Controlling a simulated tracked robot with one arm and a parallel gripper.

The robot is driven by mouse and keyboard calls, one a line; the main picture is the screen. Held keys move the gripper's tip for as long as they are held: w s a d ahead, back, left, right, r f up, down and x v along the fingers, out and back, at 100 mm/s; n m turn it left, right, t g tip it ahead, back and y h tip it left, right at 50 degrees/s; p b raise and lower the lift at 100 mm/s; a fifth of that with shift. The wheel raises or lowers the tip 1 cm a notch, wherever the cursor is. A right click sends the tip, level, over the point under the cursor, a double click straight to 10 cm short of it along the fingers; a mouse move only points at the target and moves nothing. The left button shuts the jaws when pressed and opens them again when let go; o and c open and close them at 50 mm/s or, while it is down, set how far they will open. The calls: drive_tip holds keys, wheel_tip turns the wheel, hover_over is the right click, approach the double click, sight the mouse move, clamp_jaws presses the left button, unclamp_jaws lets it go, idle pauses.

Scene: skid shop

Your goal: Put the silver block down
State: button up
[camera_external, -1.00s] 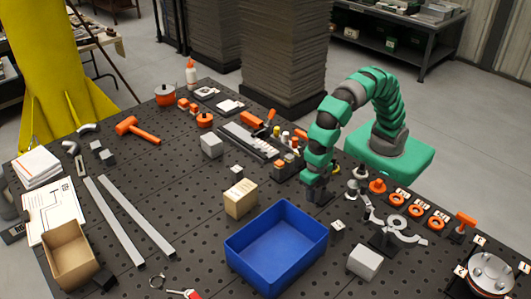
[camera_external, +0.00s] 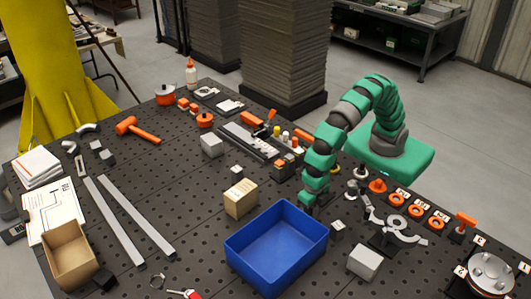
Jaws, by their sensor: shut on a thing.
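My gripper (camera_external: 307,202) points down just behind the right rear corner of the blue bin (camera_external: 243,268). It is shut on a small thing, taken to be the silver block. The block is mostly hidden by the dark fingers and too small to make out. I cannot tell whether it touches the table or hangs a little above it. Other silver-grey blocks stand on the table: one (camera_external: 212,145) behind the wooden block, one (camera_external: 364,261) right of the bin, and a small one (camera_external: 338,228) near my gripper.
A wooden block (camera_external: 240,199) stands left of the bin. Metal clamp-like parts (camera_external: 392,233) and orange rings (camera_external: 416,211) lie to the right. Small parts and bottles (camera_external: 287,158) crowd behind my gripper. The perforated dark table (camera_external: 185,205) has free room left of the wooden block.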

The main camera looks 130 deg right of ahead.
drive_tip(key=o, duration=1.1)
drive_tip(key=shift+r, duration=0.1)
wheel_tip(320, 180, up, 12)
drive_tip(key=shift+f, duration=0.1)
